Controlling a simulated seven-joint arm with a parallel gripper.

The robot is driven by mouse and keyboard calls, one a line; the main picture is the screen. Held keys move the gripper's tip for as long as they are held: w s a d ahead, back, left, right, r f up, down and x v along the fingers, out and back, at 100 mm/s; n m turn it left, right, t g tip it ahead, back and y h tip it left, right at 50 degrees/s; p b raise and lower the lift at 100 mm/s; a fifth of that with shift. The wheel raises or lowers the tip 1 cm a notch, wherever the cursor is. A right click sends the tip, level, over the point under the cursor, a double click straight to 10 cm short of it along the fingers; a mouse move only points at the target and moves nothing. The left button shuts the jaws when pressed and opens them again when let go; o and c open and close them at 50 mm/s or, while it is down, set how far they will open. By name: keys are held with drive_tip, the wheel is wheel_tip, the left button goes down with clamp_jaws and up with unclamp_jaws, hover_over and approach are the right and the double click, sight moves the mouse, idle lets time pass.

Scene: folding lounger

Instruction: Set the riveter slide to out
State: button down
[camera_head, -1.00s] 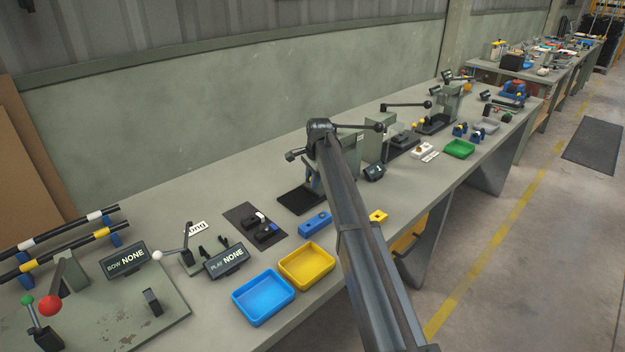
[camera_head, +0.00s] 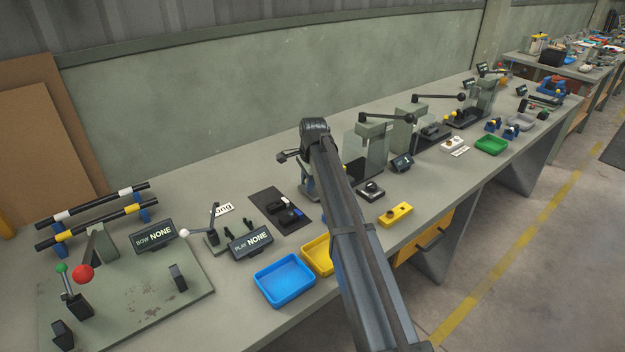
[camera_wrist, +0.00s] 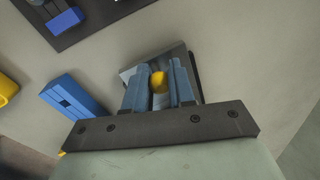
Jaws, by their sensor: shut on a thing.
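In the wrist view, my gripper (camera_wrist: 160,76) has its two blue-grey fingers closed on a yellow knob (camera_wrist: 159,82). The knob appears to be on the riveter slide. Under it is a grey plate (camera_wrist: 168,56) with a dark edge, resting low on the bench; its near part is hidden by the fingers. In the head view, my gripper (camera_head: 306,182) points down at the bench, and my arm hides most of it and the knob. A grey-green press (camera_head: 374,138) with a black handle stands right of my arm; I cannot tell whether it is the riveter.
A blue block (camera_wrist: 72,97) lies left of my gripper. A yellow block (camera_head: 395,215) sits near the front edge. A black mat (camera_head: 278,208) with parts, a blue tray (camera_head: 284,280) and a yellow tray (camera_head: 318,254) are to the left. More presses line the bench at right.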

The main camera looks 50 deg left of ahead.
drive_tip(key=shift+s, duration=0.3)
drive_tip(key=c, duration=1.2)
unclamp_jaws()
drive_tip(key=shift+o, duration=1.1)
drive_tip(key=shift+w+r, duration=0.1)
wheel_tip(320, 180, up, 13)
drive_tip(key=d, duration=0.2)
drive_tip(key=shift+s+d+r, duration=0.2)
drive_tip(key=shift+s+d, duration=0.1)
